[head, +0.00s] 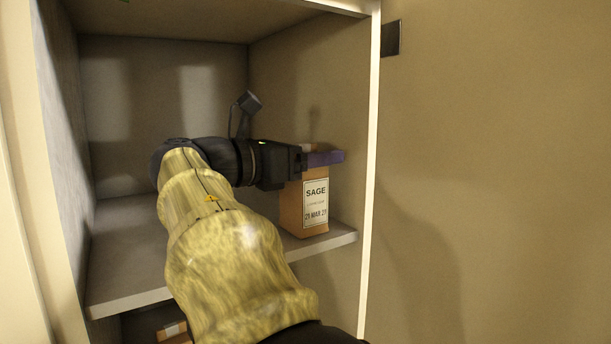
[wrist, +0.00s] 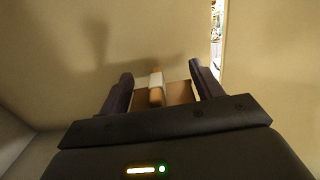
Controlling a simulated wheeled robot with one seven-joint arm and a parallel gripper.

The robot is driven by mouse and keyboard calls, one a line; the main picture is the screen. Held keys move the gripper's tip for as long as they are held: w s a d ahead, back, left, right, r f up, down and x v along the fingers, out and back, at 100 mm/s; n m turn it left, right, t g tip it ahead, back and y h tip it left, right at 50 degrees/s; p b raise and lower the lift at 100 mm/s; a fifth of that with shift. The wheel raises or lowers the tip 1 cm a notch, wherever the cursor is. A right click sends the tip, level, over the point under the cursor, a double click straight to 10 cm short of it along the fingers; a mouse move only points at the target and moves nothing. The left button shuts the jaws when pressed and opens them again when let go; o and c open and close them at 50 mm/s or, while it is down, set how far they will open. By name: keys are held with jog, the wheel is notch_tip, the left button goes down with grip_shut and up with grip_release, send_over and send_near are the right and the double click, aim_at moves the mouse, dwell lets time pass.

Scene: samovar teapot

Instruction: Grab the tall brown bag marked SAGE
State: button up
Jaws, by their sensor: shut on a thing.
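The tall brown bag with the white SAGE label (head: 315,203) stands upright at the right end of the cupboard shelf, near its front edge. My gripper (head: 322,158) reaches in from the left at the height of the bag's top. It is shut on the upper part of the bag. In the wrist view the bag's brown top (wrist: 178,93) with a pale strip lies between the two dark fingers of my gripper (wrist: 165,88). The fingers hide part of the bag's top. The bag's base appears to be at the shelf surface; I cannot tell whether it touches.
The shelf (head: 130,262) is otherwise bare where I can see it. The cupboard's right side panel (head: 371,130) is close beside the bag. Another brown item (head: 174,331) shows partly in the compartment below. My arm hides the middle of the shelf.

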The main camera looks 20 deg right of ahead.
jog(key=shift+w+r, duration=0.1)
jog(key=shift+r, duration=0.35)
jog(key=shift+s+r, duration=0.2)
jog(key=shift+r, duration=0.45)
jog(key=shift+w+r+b, duration=0.2)
jog(key=shift+r+b, duration=0.1)
jog(key=shift+r, duration=0.25)
jog(key=shift+s+f+b, duration=0.1)
jog(key=shift+s+b, duration=0.1)
jog(key=shift+b, duration=0.2)
jog(key=s+d+b, duration=0.2)
jog(key=s+b, duration=0.9)
jog(key=s, duration=0.6)
jog(key=shift+s+d+r, duration=0.2)
jog(key=shift+s+d, duration=0.1)
